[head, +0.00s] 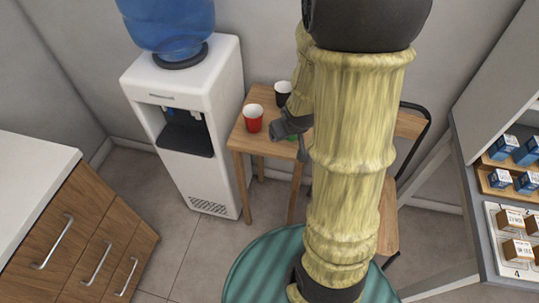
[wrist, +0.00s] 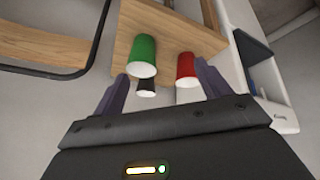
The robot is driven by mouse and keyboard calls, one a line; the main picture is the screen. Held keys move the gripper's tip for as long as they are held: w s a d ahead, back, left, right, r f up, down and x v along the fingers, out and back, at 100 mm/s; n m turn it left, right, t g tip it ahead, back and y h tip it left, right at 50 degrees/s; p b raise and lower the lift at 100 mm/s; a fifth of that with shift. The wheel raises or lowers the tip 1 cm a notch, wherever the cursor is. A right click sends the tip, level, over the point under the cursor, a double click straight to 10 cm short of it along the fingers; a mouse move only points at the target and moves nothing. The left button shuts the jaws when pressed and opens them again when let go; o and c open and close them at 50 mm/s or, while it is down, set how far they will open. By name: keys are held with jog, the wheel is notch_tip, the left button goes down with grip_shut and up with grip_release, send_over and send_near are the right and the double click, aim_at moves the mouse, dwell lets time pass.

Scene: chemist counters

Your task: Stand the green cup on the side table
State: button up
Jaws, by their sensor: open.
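The green cup (wrist: 143,52) appears to stand upright on the wooden side table (wrist: 185,15) in the wrist view, its white mouth towards the camera. In the head view only a green sliver of it (head: 291,137) shows behind my gripper. My gripper (head: 289,142) is open at the table's right side. In the wrist view its two fingers (wrist: 162,88) are spread wide with nothing held between them, and the green cup is beyond them. The side table (head: 240,140) is partly hidden by my arm in the head view.
A red cup (head: 253,119) and a black cup (head: 283,93) stand on the same small table. A white water dispenser (head: 190,120) stands close on its left. A wooden chair (head: 410,125) is on its right. A green round top (head: 250,270) is in front.

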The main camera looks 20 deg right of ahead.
jog(key=s+a+r+g+y, duration=0.1)
jog(key=s+a+r+g, duration=0.2)
jog(key=s+a, duration=0.5)
jog(key=shift+s+a+m, duration=0.3)
jog(key=shift+a+m, duration=0.1)
jog(key=shift+a, duration=0.1)
jog(key=shift+r, duration=0.1)
jog(key=w+p+v, duration=0.2)
jog(key=p+v, duration=0.7)
jog(key=shift+d+r+p, duration=0.2)
jog(key=shift+r+p, duration=0.1)
jog(key=shift+r, duration=0.15)
jog(key=shift+w+f, duration=0.1)
